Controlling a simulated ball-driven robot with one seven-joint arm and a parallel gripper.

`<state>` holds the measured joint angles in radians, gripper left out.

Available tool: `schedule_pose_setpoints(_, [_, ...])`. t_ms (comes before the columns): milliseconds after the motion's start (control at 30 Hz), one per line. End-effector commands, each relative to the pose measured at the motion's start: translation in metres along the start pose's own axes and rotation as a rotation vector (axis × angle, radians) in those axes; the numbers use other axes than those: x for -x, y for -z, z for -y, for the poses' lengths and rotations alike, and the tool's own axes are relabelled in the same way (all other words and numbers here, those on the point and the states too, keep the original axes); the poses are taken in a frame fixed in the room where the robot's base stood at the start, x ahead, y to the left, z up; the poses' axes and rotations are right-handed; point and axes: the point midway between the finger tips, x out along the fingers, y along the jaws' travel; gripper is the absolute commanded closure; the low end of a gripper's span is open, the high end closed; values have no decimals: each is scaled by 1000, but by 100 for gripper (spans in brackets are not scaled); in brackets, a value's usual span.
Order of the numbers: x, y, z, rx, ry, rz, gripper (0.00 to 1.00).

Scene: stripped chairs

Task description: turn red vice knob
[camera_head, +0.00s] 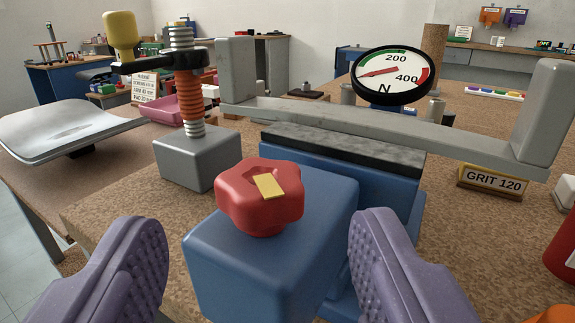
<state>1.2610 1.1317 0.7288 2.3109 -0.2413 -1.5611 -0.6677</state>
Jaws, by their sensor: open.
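The red vice knob (243,212) is a lobed handle with a yellow mark on its top. It sits on the front block of the blue vice (250,265). Grey jaw faces (340,145) lie behind it, below a long grey bar (380,127). My gripper (260,245) is open, with one purple ridged finger at the lower left and one at the lower right. The knob lies between and just beyond the fingers in the picture. I see no finger touching it.
A dial gauge (392,75) stands behind the vice. A grey block with a red spring (197,160) and yellow handle stands to the left. A GRIT 120 sign (492,182) is at the right. A red object (563,245) is at the right edge. A stripped seat (65,122) is at the left.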

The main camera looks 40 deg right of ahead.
Motion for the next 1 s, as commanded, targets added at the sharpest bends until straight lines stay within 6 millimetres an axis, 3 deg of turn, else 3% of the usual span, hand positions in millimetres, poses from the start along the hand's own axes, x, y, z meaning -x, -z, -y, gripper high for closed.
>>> schedule_pose_setpoints(300, [-50,-1,1,-1,2,-2,36])
schedule_pose_setpoints(633, [-57,0,1,0,4,-1,36])
schedule_pose_setpoints(667, [-57,0,1,0,4,-1,38])
schedule_pose_setpoints(867, [-57,0,1,0,4,-1,84])
schedule_pose_setpoints(1000, [-57,0,1,1,7,-1,87])
